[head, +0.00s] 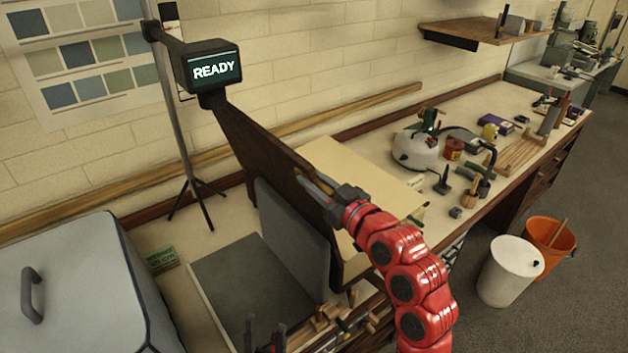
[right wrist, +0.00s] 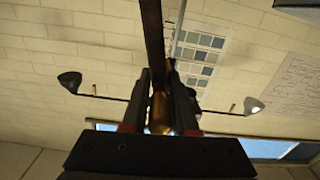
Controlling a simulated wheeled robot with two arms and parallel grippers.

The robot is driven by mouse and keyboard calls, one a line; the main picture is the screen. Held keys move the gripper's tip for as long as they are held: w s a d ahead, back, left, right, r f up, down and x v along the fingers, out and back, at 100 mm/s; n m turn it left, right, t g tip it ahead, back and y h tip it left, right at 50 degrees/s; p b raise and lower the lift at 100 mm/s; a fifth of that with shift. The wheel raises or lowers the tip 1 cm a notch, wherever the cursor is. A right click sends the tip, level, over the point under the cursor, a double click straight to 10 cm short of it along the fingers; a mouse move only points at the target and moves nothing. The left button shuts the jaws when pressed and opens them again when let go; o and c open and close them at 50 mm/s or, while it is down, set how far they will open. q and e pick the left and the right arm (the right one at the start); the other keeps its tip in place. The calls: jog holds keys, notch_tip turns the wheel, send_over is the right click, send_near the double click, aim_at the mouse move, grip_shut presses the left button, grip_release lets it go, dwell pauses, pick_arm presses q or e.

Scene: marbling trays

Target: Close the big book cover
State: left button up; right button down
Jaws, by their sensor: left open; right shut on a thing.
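The big book lies open on the bench, with a flat grey face (head: 235,285) on its lower part. Its dark brown cover (head: 255,140) stands steeply upright, with a grey panel (head: 292,235) on the side facing left. My right gripper (head: 322,190) is shut on the cover's edge. In the right wrist view the brown cover edge (right wrist: 153,35) runs up from between the fingers (right wrist: 160,105), with a brass-coloured part low between them. My left gripper (head: 265,338) is open at the bottom edge, in front of the book; only its fingertips show.
A large grey lidded box (head: 85,270) stands left of the book. A stand with a READY screen (head: 212,70) is behind it. A pale board (head: 365,175) lies right of the cover. Tools crowd the bench's right part; wooden pieces (head: 335,312) lie near the front.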

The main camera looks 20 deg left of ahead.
dwell(0.3)
jog(key=w+d+m+b, duration=0.7)
jog(key=w+d+b, duration=0.6)
jog(key=w, duration=0.5)
jog(key=shift+d+f, duration=0.3)
jog(key=shift+d, duration=0.2)
jog(key=c, duration=0.8)
grip_release()
jog(key=shift+o, duration=0.2)
jog(key=shift+d, duration=0.15)
